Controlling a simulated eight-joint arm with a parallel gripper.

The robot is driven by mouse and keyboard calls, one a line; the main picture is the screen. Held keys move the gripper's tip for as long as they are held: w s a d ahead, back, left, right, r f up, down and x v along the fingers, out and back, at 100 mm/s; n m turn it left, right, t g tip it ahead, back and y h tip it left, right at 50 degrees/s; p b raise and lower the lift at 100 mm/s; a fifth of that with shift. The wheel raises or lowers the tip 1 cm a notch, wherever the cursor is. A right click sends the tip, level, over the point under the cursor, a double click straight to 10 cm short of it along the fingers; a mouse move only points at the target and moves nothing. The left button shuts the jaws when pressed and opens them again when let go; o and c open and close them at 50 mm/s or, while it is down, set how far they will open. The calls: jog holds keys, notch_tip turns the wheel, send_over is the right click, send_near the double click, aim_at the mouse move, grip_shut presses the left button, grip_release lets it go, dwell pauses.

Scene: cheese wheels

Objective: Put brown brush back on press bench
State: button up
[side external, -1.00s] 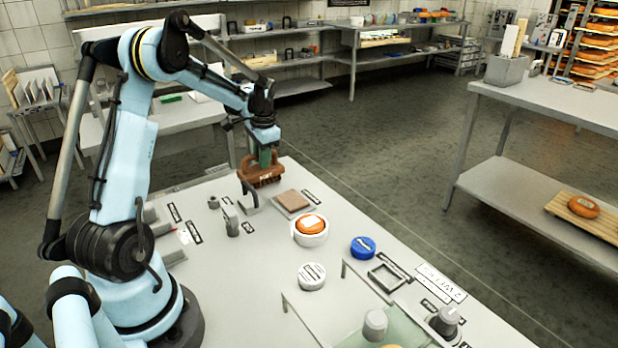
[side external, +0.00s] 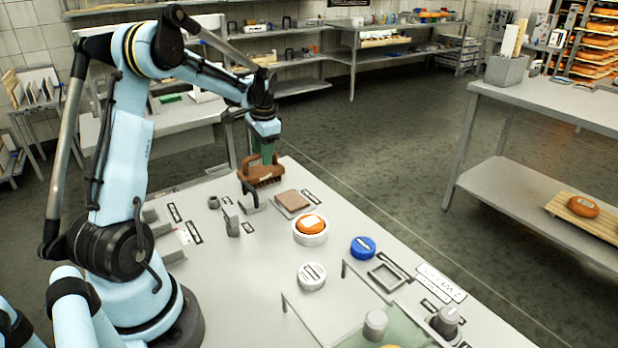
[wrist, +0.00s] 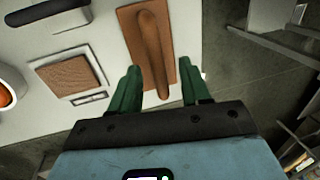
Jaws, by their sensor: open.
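My gripper (side external: 266,152) is directly above the brush. In the wrist view my gripper (wrist: 160,88) has its green fingers spread, one on each side of the near end of the handle. Whether a finger touches the handle, and how fully the brush's underside rests on the bench, I cannot tell.
A dark bracket (side external: 250,196) and a brown square pad (side external: 293,200) stand close to the brush. An orange cheese in a white mould (side external: 310,229), a blue round piece (side external: 362,247) and a white round piece (side external: 311,276) are nearer. The bench edge is close beside the brush.

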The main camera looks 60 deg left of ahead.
aim_at(268, 172)
notch_tip(268, 172, up, 10)
jog(key=d, duration=0.2)
jog(key=s+d+r+t, duration=0.2)
jog(key=d+t, duration=0.2)
jog(key=d, duration=1.2)
jog(key=s+d+f+t+h, duration=0.1)
jog(key=s+d+f, duration=0.1)
jog(key=d, duration=0.4)
jog(key=s+d+f+t+h, duration=0.1)
jog(key=s+d+f+t, duration=0.1)
jog(key=d, duration=0.4)
jog(key=shift+s+d+f, duration=0.4)
jog(key=shift+s+f, duration=0.15)
jog(key=shift+s, duration=0.4)
